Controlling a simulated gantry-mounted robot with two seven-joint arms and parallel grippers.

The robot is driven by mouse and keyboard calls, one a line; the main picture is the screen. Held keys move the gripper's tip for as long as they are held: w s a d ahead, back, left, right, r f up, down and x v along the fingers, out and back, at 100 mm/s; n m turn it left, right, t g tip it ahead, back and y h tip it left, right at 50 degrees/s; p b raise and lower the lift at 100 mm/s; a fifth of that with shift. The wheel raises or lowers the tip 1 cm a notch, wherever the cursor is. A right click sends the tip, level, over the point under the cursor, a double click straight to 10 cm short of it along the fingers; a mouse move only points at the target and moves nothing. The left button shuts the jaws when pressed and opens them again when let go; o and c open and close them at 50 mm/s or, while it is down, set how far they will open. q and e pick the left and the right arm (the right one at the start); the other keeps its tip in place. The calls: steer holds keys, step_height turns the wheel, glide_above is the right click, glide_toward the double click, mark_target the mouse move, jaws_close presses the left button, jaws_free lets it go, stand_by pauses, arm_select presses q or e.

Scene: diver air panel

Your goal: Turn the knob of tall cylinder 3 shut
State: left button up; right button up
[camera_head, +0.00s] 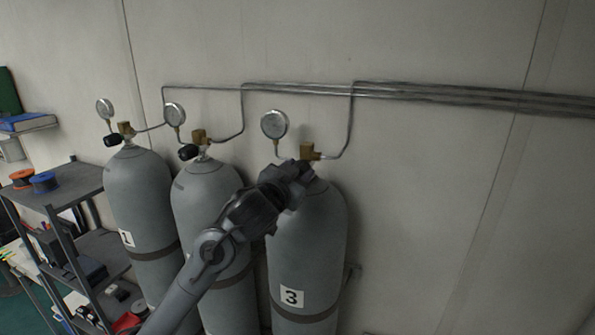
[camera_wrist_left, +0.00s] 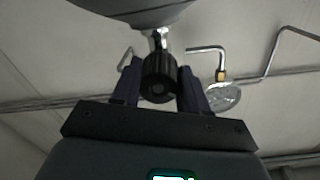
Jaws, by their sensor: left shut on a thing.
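Tall cylinder 3 (camera_head: 318,235) is the grey cylinder at the right of the row, with a white "3" label on its front. A brass valve (camera_head: 308,152) and a round gauge (camera_head: 274,124) sit at its top. Its black knob (camera_wrist_left: 158,78) shows in the left wrist view between my two fingers; in the head view my gripper hides it. My left gripper (camera_head: 298,170) is at the cylinder's top and shut on the knob. The left wrist view shows the fingers (camera_wrist_left: 160,88) on either side of it. My right gripper is in neither view.
Cylinder 1 (camera_head: 125,190) and a middle cylinder (camera_head: 190,205) stand to the left, each with a black knob and gauge. Metal pipes (camera_head: 420,92) run along the wall. A shelf rack (camera_head: 75,190) with spools stands at far left. Space right of cylinder 3 looks clear.

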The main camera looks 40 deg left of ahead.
arm_select(q)
steer(key=m, duration=0.4)
steer(key=shift+m, duration=0.3)
steer(key=m, duration=0.3)
steer(key=shift+m, duration=0.3)
steer(key=m, duration=0.3)
steer(key=shift+b, duration=0.35)
steer(key=m+b, duration=0.1)
steer(key=m, duration=0.2)
steer(key=shift+m+g+y, duration=0.3)
steer(key=shift+m+y, duration=0.1)
steer(key=m+b, duration=0.1)
steer(key=m, duration=0.2)
steer(key=shift+m, duration=0.3)
steer(key=m+b, duration=0.2)
steer(key=m, duration=0.1)
steer(key=shift+d, duration=0.1)
steer(key=m+b, duration=0.2)
steer(key=m, duration=0.2)
steer(key=shift+f+m+y, duration=0.1)
steer(key=shift+m+y, duration=0.2)
steer(key=shift+m, duration=0.1)
steer(key=shift+m+b, duration=0.85)
steer(key=shift+m, duration=0.55)
